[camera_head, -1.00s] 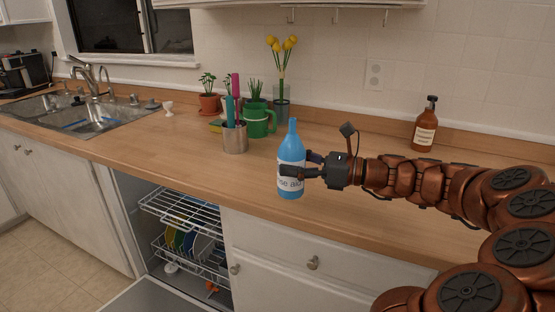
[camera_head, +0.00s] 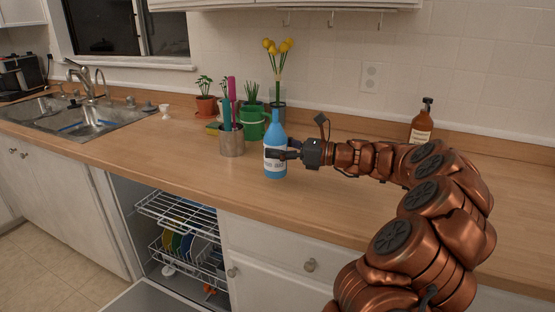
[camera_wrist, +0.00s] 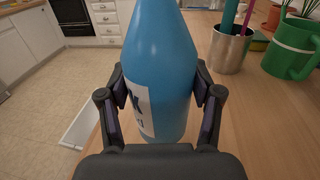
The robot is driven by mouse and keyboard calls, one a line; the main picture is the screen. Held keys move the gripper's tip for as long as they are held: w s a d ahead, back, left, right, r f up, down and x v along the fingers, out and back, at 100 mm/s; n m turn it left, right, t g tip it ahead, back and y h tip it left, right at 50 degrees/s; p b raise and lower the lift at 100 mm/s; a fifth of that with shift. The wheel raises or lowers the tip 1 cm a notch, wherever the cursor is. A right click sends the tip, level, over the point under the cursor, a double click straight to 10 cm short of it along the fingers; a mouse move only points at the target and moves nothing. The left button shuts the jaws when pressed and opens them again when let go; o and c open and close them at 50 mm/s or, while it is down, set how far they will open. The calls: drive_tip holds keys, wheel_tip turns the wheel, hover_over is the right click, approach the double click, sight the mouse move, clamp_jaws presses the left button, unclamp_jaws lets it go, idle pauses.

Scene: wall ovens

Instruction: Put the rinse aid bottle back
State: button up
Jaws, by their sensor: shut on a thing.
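The rinse aid bottle (camera_head: 275,145) is blue with a white label and a narrow neck. It is upright over the wooden counter, right of the metal utensil cup. My gripper (camera_head: 283,154) is shut on the bottle's body from the right. In the wrist view the bottle (camera_wrist: 165,65) stands between the two fingers, its top cut off by the frame. I cannot tell whether its base touches the counter.
A metal cup (camera_head: 232,142) with utensils, a green watering can (camera_head: 252,124) and potted plants stand left and behind. A brown bottle (camera_head: 421,122) is at the back right. The dishwasher (camera_head: 175,212) is open below. The counter's front strip (camera_head: 150,148) is clear.

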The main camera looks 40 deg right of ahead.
drive_tip(key=shift+f, duration=1.7)
drive_tip(key=shift+f, duration=0.15)
drive_tip(key=o, duration=1.3)
drive_tip(key=shift+o, duration=0.2)
drive_tip(key=shift+s+d, duration=0.1)
drive_tip(key=v, duration=1.1)
drive_tip(key=shift+s+d, duration=0.2)
drive_tip(key=shift+s, duration=0.15)
